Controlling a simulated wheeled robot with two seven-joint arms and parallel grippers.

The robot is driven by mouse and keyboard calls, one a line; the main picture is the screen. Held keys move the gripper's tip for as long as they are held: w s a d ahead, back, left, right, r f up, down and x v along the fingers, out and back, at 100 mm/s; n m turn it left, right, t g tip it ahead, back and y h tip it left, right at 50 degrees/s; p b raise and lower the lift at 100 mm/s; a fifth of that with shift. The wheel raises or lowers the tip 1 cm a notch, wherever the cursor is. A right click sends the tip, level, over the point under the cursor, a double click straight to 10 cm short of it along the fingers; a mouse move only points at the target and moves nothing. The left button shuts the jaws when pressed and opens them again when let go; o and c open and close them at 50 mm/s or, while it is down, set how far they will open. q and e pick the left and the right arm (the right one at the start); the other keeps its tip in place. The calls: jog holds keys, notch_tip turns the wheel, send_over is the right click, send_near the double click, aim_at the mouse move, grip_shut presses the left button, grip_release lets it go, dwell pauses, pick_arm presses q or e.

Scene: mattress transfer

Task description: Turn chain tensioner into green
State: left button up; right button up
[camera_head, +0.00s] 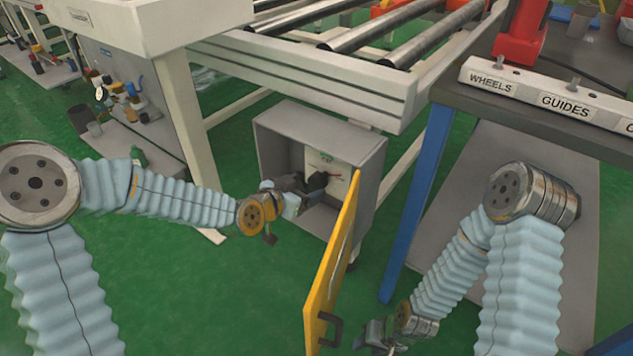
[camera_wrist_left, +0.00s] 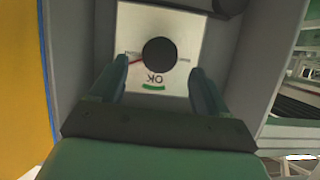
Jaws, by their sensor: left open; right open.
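The chain tensioner is a round black knob (camera_wrist_left: 160,52) on a white dial plate (camera_wrist_left: 185,22) inside a grey cabinet (camera_head: 320,119). In the left wrist view the plate appears upside down, with a green arc (camera_wrist_left: 153,87) beside "OK" and a red pointer line (camera_wrist_left: 137,60) left of the knob, off the green. My left gripper (camera_head: 318,181) reaches into the cabinet. In the left wrist view its open fingers (camera_wrist_left: 161,68) lie either side of the knob's lower part; contact cannot be told. My right gripper (camera_head: 372,338) is open and low, beside the door handle.
The yellow cabinet door (camera_head: 331,270) stands open, with a dark handle (camera_head: 331,328). The roller conveyor frame (camera_head: 310,75) is above the cabinet. A workbench with a blue leg (camera_head: 418,200) stands to the right. The green floor is clear left of the door.

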aim_at(312, 183)
pick_arm(q)
jog(key=x, duration=0.6)
jog(key=shift+d+f, duration=0.1)
jog(key=shift+f, duration=0.05)
jog(key=c, duration=1)
jog(key=shift+w+f+n+g+h+b, duration=0.1)
jog(key=shift+n+g+h+b, duration=0.15)
jog(key=shift+b, duration=0.4)
jog(key=shift+f+n+g+h+b, duration=0.15)
jog(key=shift+n+b, duration=0.2)
jog(key=shift+b, duration=0.3)
jog(key=shift+n+h+b, duration=0.5)
jog(key=shift+n+b, duration=0.4)
jog(key=shift+b, duration=0.3)
jog(key=n+g+h+b, duration=0.1)
jog(key=n+h+b, duration=0.1)
jog(key=n, duration=0.1)
jog(key=shift+b, duration=0.3)
jog(key=shift+r+n+g+h+b, duration=0.25)
jog(key=shift+n+h+b, duration=0.45)
jog(key=shift+n+b, duration=0.55)
jog(key=shift+n, duration=0.35)
